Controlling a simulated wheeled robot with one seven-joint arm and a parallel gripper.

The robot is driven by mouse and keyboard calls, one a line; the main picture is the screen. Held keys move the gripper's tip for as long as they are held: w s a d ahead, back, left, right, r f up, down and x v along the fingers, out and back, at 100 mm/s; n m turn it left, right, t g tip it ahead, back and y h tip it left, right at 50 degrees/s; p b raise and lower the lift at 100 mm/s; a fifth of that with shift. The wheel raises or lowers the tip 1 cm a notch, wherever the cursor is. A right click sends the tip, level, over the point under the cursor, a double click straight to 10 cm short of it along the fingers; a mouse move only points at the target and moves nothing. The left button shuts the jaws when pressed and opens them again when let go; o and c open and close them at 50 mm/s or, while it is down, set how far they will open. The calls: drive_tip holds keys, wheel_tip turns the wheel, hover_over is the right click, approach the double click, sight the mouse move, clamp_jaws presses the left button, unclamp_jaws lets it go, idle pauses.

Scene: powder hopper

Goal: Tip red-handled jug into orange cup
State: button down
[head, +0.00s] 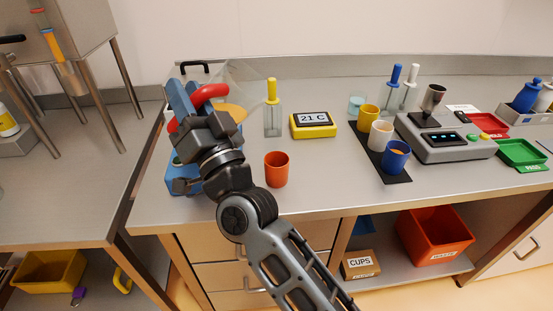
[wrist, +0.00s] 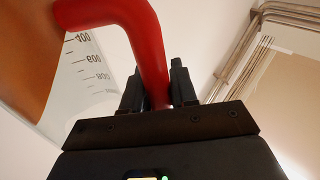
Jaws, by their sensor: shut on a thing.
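The clear jug (head: 241,84) with a red handle (head: 210,92) is up in the air over the back left of the bench. My gripper (head: 194,106) is shut on the red handle. In the wrist view the red handle (wrist: 143,45) runs down between the fingers of my gripper (wrist: 158,88), and the jug wall (wrist: 85,75) with its scale marks is at the left. Orange-brown powder (wrist: 30,50) shows in the jug. The orange cup (head: 277,170) stands upright on the bench, to the right of my gripper and apart from the jug. Its inside is too small to judge.
A yellow 21 C display (head: 313,125) and a yellow-handled tool (head: 272,105) stand behind the cup. A black mat (head: 395,177) with yellow, white and blue cups lies to the right, beside a grey scale (head: 445,140). A blue object (head: 183,180) is partly hidden behind my arm.

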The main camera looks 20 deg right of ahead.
drive_tip(key=shift+s+d+m+t+h+b, duration=0.2)
drive_tip(key=shift+m+t+h+b, duration=0.25)
drive_tip(key=shift+m+b, duration=0.35)
drive_tip(key=shift+s+d+m+t+h+b, duration=0.1)
drive_tip(key=shift+d+m+t+h+b, duration=0.2)
drive_tip(key=shift+m+h+b, duration=0.5)
idle(1.3)
